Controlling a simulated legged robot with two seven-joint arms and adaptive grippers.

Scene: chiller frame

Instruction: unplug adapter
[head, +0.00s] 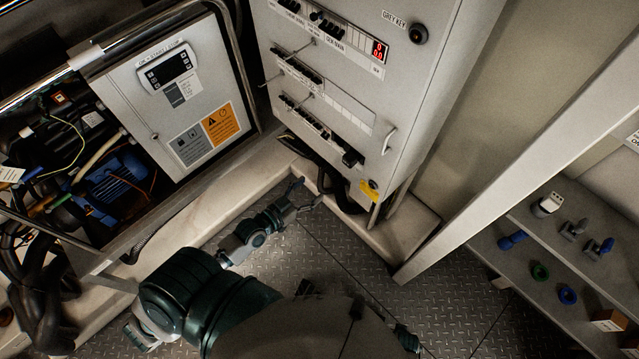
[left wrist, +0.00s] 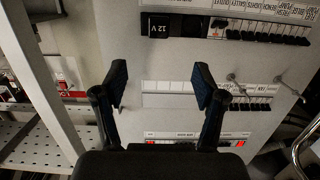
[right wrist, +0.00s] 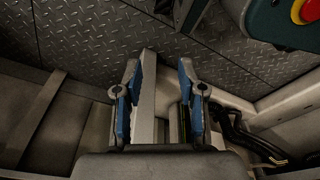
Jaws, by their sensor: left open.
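A black adapter block marked 12 V (left wrist: 158,25) sits in the lower row of the grey cabinet's front panel. It shows in the head view (head: 351,156) as a dark block at the right end of that row. My left gripper (head: 309,194) is open and empty, below the panel in the head view. In the left wrist view, its two fingers (left wrist: 160,85) stand wide apart facing the panel, and the adapter is beyond them near the top edge. My right gripper (right wrist: 157,100) is open in the right wrist view. A pale post lies beyond its fingers.
The grey cabinet (head: 400,95) has rows of switches, a handle and a red display. An open unit with cables (head: 80,160) is at left. A shelf (head: 545,240) with small parts is at right. The metal floor (head: 400,300) is mostly clear.

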